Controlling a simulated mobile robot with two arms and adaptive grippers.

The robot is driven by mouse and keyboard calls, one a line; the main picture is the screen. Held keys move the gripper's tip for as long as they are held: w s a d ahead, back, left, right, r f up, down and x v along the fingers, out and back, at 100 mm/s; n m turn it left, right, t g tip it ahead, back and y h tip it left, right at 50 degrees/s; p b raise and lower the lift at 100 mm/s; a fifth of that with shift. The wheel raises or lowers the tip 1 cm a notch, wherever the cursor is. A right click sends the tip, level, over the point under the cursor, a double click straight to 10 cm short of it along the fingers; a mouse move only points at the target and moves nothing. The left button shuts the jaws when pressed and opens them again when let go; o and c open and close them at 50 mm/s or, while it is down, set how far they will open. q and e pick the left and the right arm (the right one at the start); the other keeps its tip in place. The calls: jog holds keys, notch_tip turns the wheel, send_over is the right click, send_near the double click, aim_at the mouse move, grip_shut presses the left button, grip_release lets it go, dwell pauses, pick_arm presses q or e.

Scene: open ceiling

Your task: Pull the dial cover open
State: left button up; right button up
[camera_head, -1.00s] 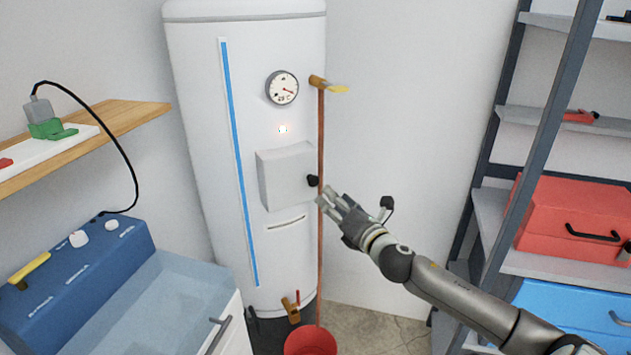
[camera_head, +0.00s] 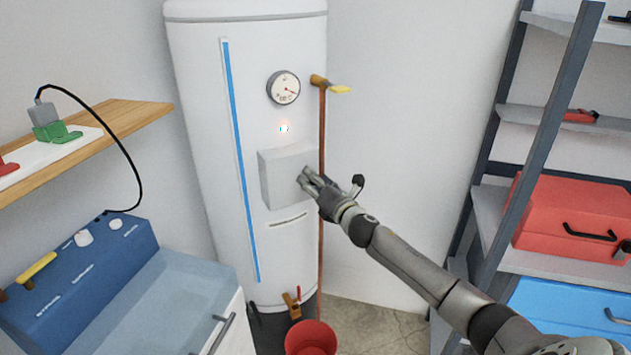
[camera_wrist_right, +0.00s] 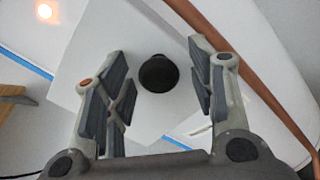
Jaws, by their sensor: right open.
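The dial cover (camera_head: 283,176) is a white box on the front of the white boiler, below the round gauge, and it looks shut. It also shows in the right wrist view (camera_wrist_right: 128,60). Its black knob (camera_wrist_right: 158,74) lies between the open fingers of my right gripper (camera_wrist_right: 158,88), nearer the far side, with gaps on both sides. In the head view my right gripper (camera_head: 306,177) is at the cover's right side and hides the knob. My left gripper is not in view.
A red bucket (camera_head: 310,340) stands below. Shelves with a red toolbox (camera_head: 570,215) stand at the right.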

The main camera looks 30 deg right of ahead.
grip_shut()
dwell(0.4)
